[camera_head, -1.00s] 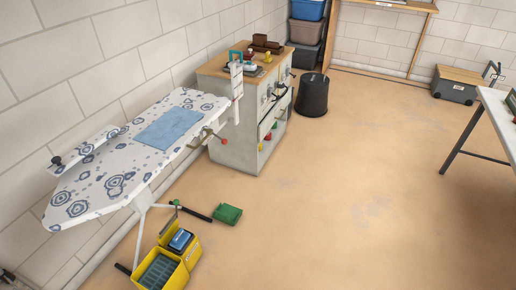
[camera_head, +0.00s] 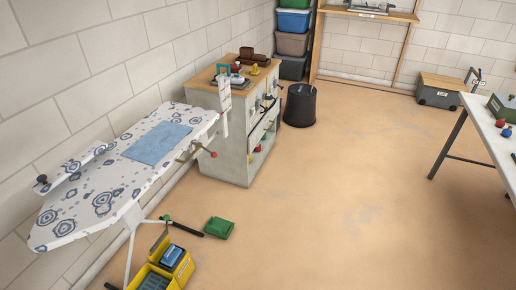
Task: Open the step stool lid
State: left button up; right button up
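A low dark grey box with a wooden top, which looks like the step stool (camera_head: 436,97), stands on the floor by the back wall at the right. Its flat wooden lid (camera_head: 450,82) appears closed. A small pale label shows on its front. A dark, thin upright item (camera_head: 473,76) is at its right end; I cannot tell whether it is part of the box. Neither of my grippers is in view.
A white table (camera_head: 492,125) stands at the right, before the stool. A black bin (camera_head: 300,106), a cabinet (camera_head: 222,145) and an ironing board (camera_head: 105,195) line the left side. Yellow crates (camera_head: 183,268) and a green item (camera_head: 219,227) lie lower left. The middle floor is clear.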

aim_at(301, 89)
jog(key=i+l+z, duration=0.35)
jog(key=i, duration=0.55)
jog(key=i+z, duration=0.35)
jog(key=i, duration=2.85)
